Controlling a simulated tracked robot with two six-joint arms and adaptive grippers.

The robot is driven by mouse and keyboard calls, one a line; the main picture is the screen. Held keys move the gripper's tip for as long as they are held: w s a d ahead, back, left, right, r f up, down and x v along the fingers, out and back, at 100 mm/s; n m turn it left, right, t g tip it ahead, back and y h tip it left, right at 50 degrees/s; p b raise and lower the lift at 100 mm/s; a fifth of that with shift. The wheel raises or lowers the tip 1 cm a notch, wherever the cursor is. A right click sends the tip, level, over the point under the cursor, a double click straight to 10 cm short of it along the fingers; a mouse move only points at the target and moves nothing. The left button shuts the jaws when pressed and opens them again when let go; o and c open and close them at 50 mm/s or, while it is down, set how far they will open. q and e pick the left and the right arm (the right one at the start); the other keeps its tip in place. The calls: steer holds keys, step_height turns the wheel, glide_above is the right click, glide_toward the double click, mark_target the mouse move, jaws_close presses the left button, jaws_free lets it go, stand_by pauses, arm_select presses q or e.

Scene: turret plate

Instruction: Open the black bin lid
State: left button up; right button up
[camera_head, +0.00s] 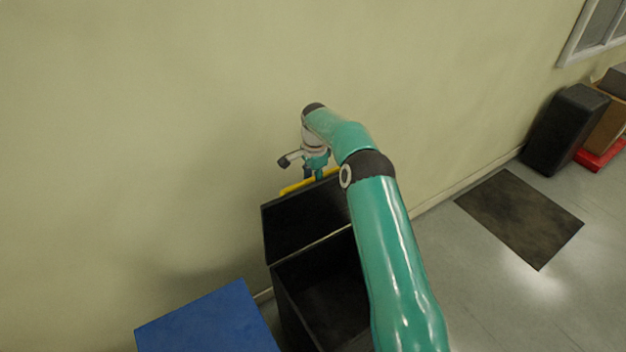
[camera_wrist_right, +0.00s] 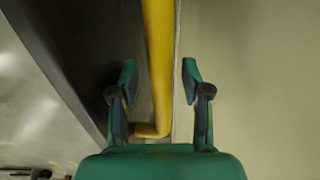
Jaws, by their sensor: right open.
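The black bin (camera_head: 322,292) stands against the wall, and its dark inside shows. Its black lid (camera_head: 298,218) is raised, standing up at the back near the wall. A yellow handle (camera_head: 292,188) runs along the lid's top edge; it also shows in the right wrist view (camera_wrist_right: 160,60). My right gripper (camera_head: 317,172) is at this top edge, and my right arm hides the right part of the lid and bin. In the right wrist view my right gripper (camera_wrist_right: 159,78) is open, with its fingers on either side of the handle and gaps beside it. My left gripper is not in view.
A blue box (camera_head: 208,322) stands left of the bin. The wall is close behind the lid. A dark mat (camera_head: 520,218) lies on the floor to the right. A black case (camera_head: 565,130), cardboard box and red item stand farther right.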

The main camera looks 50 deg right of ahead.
steer(key=shift+w+r, duration=0.1)
steer(key=shift+r, duration=0.2)
step_height(320, 180, up, 11)
steer(key=shift+s, duration=0.35)
steer(key=shift+a, duration=0.1)
